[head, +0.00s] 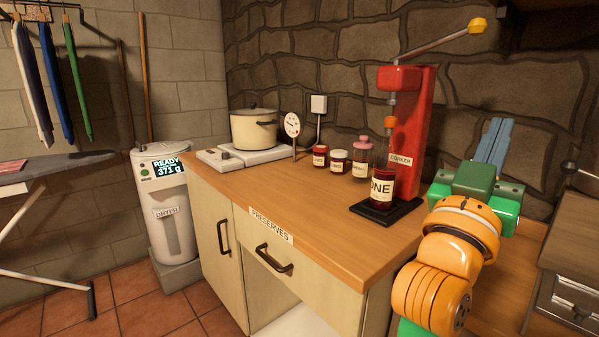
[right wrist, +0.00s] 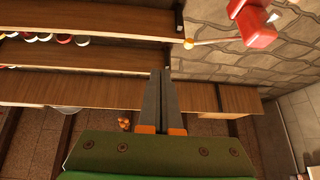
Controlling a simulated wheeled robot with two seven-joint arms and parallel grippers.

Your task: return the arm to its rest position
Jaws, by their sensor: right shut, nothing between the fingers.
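My right arm is orange and green and comes up at the right of the head view. Its gripper (head: 492,142) points upward in front of the stone wall, to the right of the red corker (head: 420,130). The blue-grey fingers are together and hold nothing. In the right wrist view the gripper (right wrist: 160,75) shows two grey fingers side by side with orange bases, with wooden shelves behind them. My left gripper is not in either view.
A dark red bottle (head: 382,188) stands on the corker's black base. Several jars, a pot (head: 254,129) and a dial gauge (head: 292,125) are farther back on the counter (head: 300,205). A wooden cabinet (head: 570,250) is close at right. The counter's front is clear.

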